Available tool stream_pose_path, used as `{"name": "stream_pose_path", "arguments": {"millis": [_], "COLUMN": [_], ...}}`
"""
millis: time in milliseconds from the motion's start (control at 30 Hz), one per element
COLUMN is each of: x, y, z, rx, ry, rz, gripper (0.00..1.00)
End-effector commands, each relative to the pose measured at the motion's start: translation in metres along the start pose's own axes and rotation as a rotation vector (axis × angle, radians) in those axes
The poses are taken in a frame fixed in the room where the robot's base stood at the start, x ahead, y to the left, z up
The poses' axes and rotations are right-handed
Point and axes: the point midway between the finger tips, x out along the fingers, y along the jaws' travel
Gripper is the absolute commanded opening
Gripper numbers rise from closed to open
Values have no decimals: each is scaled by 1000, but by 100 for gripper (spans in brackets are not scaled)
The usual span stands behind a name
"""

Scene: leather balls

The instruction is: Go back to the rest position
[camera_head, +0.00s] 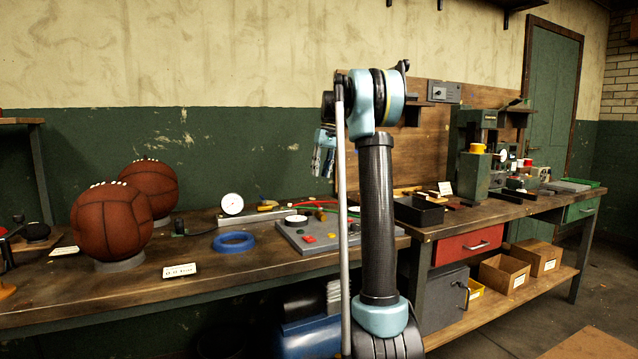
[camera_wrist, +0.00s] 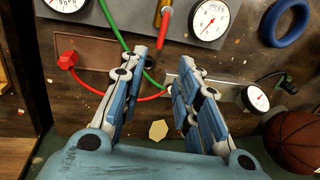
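My gripper (camera_wrist: 164,66) is open in the wrist view, with its two blue and white fingers apart and nothing held between them. In the head view my gripper (camera_head: 323,152) shows only in part at the left of my raised arm, above the workbench (camera_head: 130,289). The arm's upright dark link stands in front of the bench. Two brown leather balls rest on the left of the bench: a nearer ball (camera_head: 112,221) on a ring stand and a farther ball (camera_head: 149,187) behind it. One ball (camera_wrist: 293,141) also shows at the right edge of the wrist view.
A blue ring (camera_head: 234,241), a white dial gauge (camera_head: 232,204) and a control panel (camera_head: 315,235) lie on the bench. A black tray (camera_head: 419,212) and a green machine (camera_head: 476,150) stand farther right. Open floor (camera_head: 605,290) shows at the right.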

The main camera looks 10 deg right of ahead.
Motion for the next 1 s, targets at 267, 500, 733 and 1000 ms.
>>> {"name": "stream_pose_path", "arguments": {"millis": [267, 500, 733, 1000], "x": [-7, -7, -2, 16], "y": [0, -1, -12, -30], "z": [0, 2, 40, 112], "rx": [0, 1, 23, 69], "ry": [0, 1, 14, 43], "rz": [0, 1, 20, 57], "gripper": [30, 30, 30, 30]}}
